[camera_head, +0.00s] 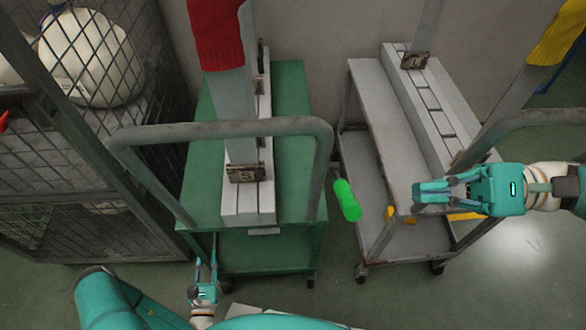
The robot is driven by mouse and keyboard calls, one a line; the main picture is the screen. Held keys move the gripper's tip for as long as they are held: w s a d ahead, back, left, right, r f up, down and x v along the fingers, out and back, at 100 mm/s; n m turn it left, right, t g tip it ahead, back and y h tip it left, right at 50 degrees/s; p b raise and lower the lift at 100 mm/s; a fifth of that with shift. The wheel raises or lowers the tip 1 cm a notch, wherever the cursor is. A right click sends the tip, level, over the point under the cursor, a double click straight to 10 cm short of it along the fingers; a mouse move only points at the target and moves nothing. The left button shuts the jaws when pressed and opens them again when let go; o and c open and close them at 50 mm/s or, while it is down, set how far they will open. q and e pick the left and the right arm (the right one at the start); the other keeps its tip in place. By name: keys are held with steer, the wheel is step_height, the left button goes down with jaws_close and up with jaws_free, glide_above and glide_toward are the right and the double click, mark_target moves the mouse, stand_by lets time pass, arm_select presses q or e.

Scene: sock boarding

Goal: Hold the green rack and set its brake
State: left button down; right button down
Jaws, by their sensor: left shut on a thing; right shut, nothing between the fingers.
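The green rack (290,110) is a green cart left of the middle, with a grey push handle (225,130) across its front. A bright green grip (347,200) on a short rod sticks out at its right side, tilted down; it looks like the brake lever. My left gripper (206,266) is at the rack's lower front left corner, shut on what looks like the rack's front left post; the contact is small and hard to see. My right gripper (418,193) is shut and empty, pointing left, in front of the grey cart and right of the green grip, apart from it.
A grey cart (370,110) with yellow parts stands to the right. A mesh cage (130,60) with a white ball-like bag (90,58) stands at left. A red sock (215,35) and a yellow sock (555,32) are on upright boards. Floor between the carts is narrow.

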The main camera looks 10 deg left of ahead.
mark_target(343, 190)
steer(key=n, duration=1.5)
steer(key=n+y, duration=0.1)
steer(key=n, duration=0.6)
steer(key=shift+w+r+n+t, duration=0.15)
steer(key=shift+r+n+t, duration=0.15)
steer(key=shift+r+t, duration=0.1)
steer(key=x, duration=1)
steer(key=shift+f, duration=0.1)
